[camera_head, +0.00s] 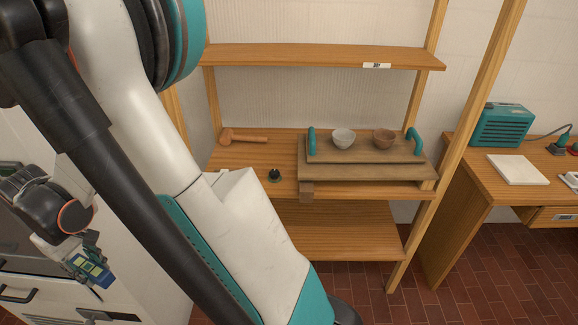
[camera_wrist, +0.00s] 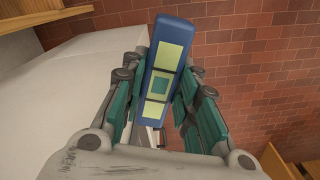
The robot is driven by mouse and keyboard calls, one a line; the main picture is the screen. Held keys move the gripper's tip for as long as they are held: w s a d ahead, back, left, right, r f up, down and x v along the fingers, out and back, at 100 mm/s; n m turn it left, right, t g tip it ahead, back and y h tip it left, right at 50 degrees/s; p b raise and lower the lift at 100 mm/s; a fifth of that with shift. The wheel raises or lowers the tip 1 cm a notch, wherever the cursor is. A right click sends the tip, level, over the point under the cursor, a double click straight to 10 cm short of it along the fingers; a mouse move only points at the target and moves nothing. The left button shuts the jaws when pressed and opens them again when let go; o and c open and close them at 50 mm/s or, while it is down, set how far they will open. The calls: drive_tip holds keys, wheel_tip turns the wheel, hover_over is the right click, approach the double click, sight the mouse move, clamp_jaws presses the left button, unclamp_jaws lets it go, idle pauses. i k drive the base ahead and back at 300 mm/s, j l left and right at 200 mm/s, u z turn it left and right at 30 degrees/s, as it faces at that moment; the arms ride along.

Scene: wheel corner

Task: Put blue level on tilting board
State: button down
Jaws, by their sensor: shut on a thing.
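The blue level (camera_wrist: 165,32), a blue bar with pale yellow-green windows, is held between the fingers of my gripper (camera_wrist: 160,78). The level (camera_head: 95,271) also shows small at the lower left of the head view, in my gripper (camera_head: 82,262) beside a white cabinet and well away from the shelf. The tilting board (camera_head: 350,172), a wooden board with teal handles, sits at the right of the middle shelf. A pale bowl (camera_head: 343,138) and a brown bowl (camera_head: 383,138) stand on it.
A wooden mallet (camera_head: 249,138) and a small dark round object (camera_head: 274,175) lie on the shelf left of the board. An upper shelf (camera_head: 320,56) overhangs it. Wooden posts (camera_head: 416,92) frame the rack. A desk (camera_head: 470,180) with a teal box (camera_head: 502,125) stands right.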

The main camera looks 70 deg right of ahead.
sight(368, 173)
drive_tip(key=k+l+u, duration=0.25)
drive_tip(key=k+l, duration=0.35)
drive_tip(key=l, duration=0.2)
drive_tip(key=k+l+u, duration=0.25)
drive_tip(key=k+l, duration=0.35)
drive_tip(key=l, duration=0.15)
